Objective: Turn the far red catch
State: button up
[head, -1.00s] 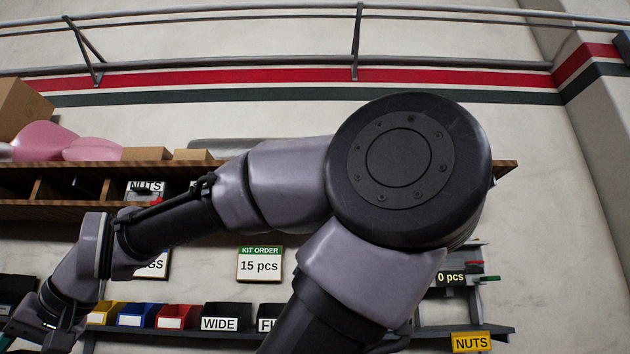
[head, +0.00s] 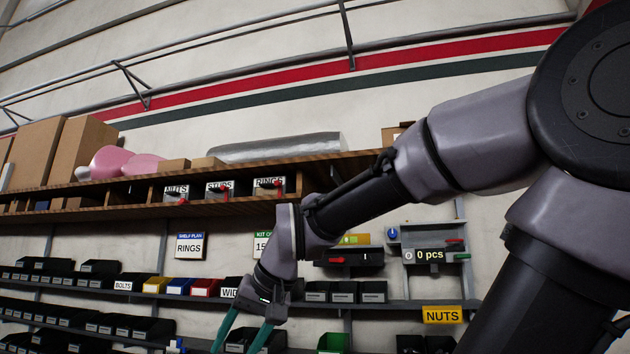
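Three small boxes on the wooden shelf bear red catches: one under NUTS (head: 169,190), one under STUDS (head: 225,194) and one on RINGS (head: 279,184). The NUTS catch is furthest left; which one is the far catch I cannot tell for sure. Another red piece (head: 337,260) shows on a dark box below the shelf. My gripper (head: 238,343) hangs low, below and in front of the shelf, with its two teal fingers spread apart and nothing seen between them. The fingertips are near the bottom edge of the picture. It touches none of the catches.
The wooden shelf (head: 60,195) carries cardboard boxes (head: 82,150), pink bundles (head: 122,162) and a grey roll (head: 275,147). Rows of black and coloured bins (head: 157,284) stand below. A counter reading 0 pcs (head: 430,255) and a yellow NUTS sign (head: 442,314) are at right.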

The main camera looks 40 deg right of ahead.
aim_at(278, 184)
jog(key=k+l+z, duration=0.1)
jog(key=l, duration=0.55)
jog(key=k+l+z, duration=0.1)
jog(key=l, duration=0.55)
jog(key=i+j, duration=0.2)
jog(key=j, duration=0.15)
jog(key=i+j, duration=0.2)
jog(key=j, duration=0.2)
jog(key=i+j, duration=0.2)
jog(key=j, duration=0.15)
jog(key=i+j, duration=0.2)
jog(key=j, duration=0.2)
jog(key=i+j, duration=0.15)
jog(key=j, duration=0.2)
jog(key=i+j, duration=0.2)
jog(key=j, duration=0.2)
jog(key=i+j, duration=0.2)
jog(key=j, duration=0.15)
jog(key=i+j, duration=0.2)
jog(key=j, duration=0.2)
jog(key=i+j+z, duration=0.15)
jog(key=j+z, duration=0.25)
jog(key=i+j+z, duration=0.1)
jog(key=j+z, duration=0.15)
jog(key=z, duration=0.2)
jog(key=j+z, duration=0.4)
